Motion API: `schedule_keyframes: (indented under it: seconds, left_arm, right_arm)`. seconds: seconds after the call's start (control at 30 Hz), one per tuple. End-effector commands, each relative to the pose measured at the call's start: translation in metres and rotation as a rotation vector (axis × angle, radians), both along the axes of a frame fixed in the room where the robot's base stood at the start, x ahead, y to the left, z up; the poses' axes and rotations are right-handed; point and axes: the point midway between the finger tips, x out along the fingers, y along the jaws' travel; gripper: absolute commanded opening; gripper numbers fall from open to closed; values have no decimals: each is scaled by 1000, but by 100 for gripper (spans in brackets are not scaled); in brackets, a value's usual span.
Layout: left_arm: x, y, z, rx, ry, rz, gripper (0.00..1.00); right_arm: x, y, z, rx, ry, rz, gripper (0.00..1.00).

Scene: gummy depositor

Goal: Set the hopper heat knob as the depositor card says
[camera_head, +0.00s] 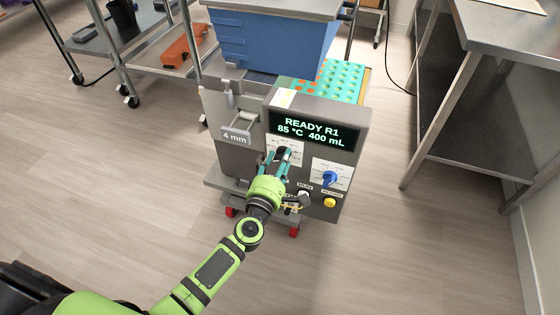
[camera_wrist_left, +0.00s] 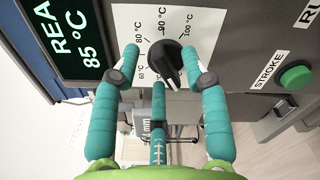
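The depositor (camera_head: 225,150) stands in front of me. Its display (camera_head: 314,130) reads READY R1, 85 °C, 400 mL. In the left wrist view the black heat knob (camera_wrist_left: 163,62) sits on a white dial plate (camera_wrist_left: 128,22) with marks including 80, 90 and 100 °C. I cannot tell its exact setting. My left gripper (camera_head: 278,157) is in front of this dial and hides the knob in the head view. Its teal fingers (camera_wrist_left: 166,65) are spread on either side of the knob, with visible gaps. My right gripper is not in view.
A blue knob (camera_head: 330,179) and a yellow button (camera_head: 330,202) are to the right of my gripper. A green STROKE button (camera_wrist_left: 296,77) shows in the left wrist view. A blue hopper (camera_head: 265,45) and a teal mould tray (camera_head: 343,78) are behind. A steel table (camera_head: 510,35) stands right.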

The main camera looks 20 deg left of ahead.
Motion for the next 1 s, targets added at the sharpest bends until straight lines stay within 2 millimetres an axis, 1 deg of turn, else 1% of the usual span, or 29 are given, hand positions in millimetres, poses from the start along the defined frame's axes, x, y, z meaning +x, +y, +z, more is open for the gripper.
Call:
schedule_keyframes:
  seconds: [0.03,0.1,0.43,0.67,0.87,1.0]
  left_arm:
    - [0,0,0,0,0,0,25]
    - [0,0,0,0,0,0,0]
    - [0,0,0,12,0,0,0]
    - [0,-1,1,96,-2,0,0]
    - [0,-2,1,245,-7,0,0]
    - [0,-2,0,377,-12,0,0]
  right_arm:
    - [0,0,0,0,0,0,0]
    - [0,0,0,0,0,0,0]
    - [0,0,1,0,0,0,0]
    - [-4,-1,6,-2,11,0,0]
    - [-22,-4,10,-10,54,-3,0]
    - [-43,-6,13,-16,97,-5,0]
